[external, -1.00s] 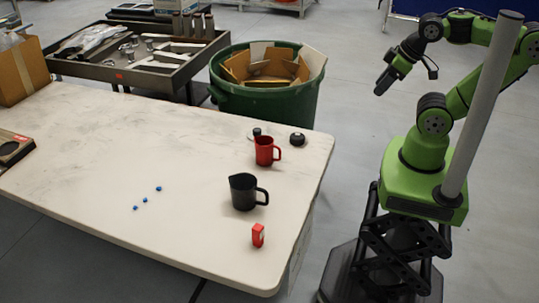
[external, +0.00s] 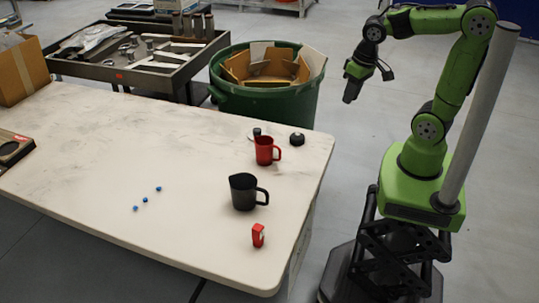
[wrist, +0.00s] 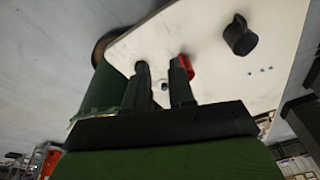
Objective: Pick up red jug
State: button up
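The red jug (external: 264,151) stands upright near the right edge of the white table, its handle toward the right. In the wrist view the red jug (wrist: 188,64) shows partly, hidden behind one finger. My gripper (external: 349,97) hangs in the air to the right of the table, higher than the jug and clear of it, pointing down. In the wrist view my gripper (wrist: 160,64) has its two fingers apart with nothing held between them.
A black jug (external: 243,193) stands in front of the red jug, with a small red box (external: 258,236) nearer the front. A dark round item (external: 297,139) and a small dark item (external: 257,132) sit behind it. A green bin (external: 270,103) stands beyond the table. The table's middle is mostly clear.

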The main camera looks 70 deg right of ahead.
jog(key=w+d+f+m+g+y+b, duration=0.2)
jog(key=w+f+m, duration=0.1)
jog(key=w+f, duration=0.4)
jog(key=m+t+y+b, duration=0.45)
jog(key=m+y, duration=0.65)
jog(key=m, duration=0.4)
send_near(269, 153)
jog(key=s+d+r, duration=0.1)
jog(key=s+d, duration=0.3)
jog(key=s, duration=0.1)
jog(key=b+x, duration=0.3)
jog(key=x, duration=0.6)
jog(key=shift+w+a+f, duration=0.15)
jog(key=shift+a+f, duration=0.05)
jog(key=shift+f, duration=0.1)
jog(key=b+x, duration=0.2)
jog(key=x, duration=0.4)
jog(key=shift+d+b, duration=0.1)
jog(key=shift+b, duration=0.3)
grip_shut()
